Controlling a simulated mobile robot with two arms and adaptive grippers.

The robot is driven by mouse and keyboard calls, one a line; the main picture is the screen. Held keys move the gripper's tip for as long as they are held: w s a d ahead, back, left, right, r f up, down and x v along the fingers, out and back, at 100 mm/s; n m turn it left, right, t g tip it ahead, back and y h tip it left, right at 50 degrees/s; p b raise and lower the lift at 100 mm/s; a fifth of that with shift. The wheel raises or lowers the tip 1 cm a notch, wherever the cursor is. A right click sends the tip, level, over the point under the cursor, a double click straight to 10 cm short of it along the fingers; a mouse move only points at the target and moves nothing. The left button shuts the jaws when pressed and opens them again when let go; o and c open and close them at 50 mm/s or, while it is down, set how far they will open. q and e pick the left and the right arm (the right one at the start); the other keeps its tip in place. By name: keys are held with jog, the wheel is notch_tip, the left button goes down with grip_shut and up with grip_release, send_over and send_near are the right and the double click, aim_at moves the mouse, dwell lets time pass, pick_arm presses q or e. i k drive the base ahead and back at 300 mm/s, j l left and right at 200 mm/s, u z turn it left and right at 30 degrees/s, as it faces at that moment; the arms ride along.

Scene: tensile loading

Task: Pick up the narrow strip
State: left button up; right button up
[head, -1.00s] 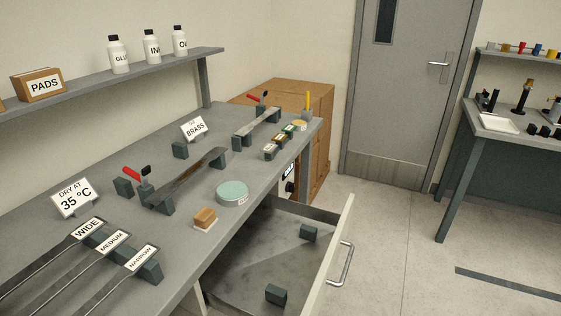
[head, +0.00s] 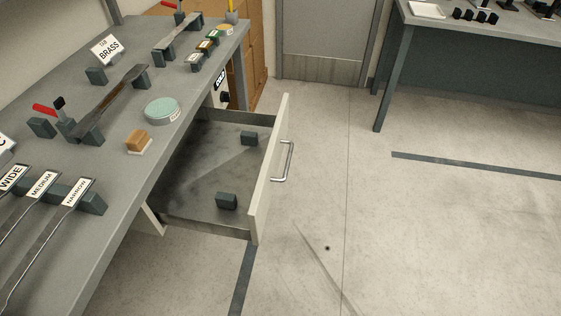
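The narrow strip (head: 46,243) is a thin dark metal strip on the workbench at the lower left. Its far end rests at a dark block under a label reading NARROW (head: 77,192), and its near end runs towards the lower left of the picture. The medium strip (head: 23,222) lies to its left, by the MEDIUM label (head: 41,184). The WIDE label (head: 11,178) stands further left, at the picture's edge. Neither of my grippers shows in the head view.
The open drawer (head: 262,190) sticks out from the bench (head: 110,228) and holds two dark blocks. A clamped strip (head: 110,103), a green round pad (head: 163,110) and a brown block (head: 138,141) are on the bench. Floor right of the drawer is clear.

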aim_at(75, 196)
jog(key=u, duration=1.85)
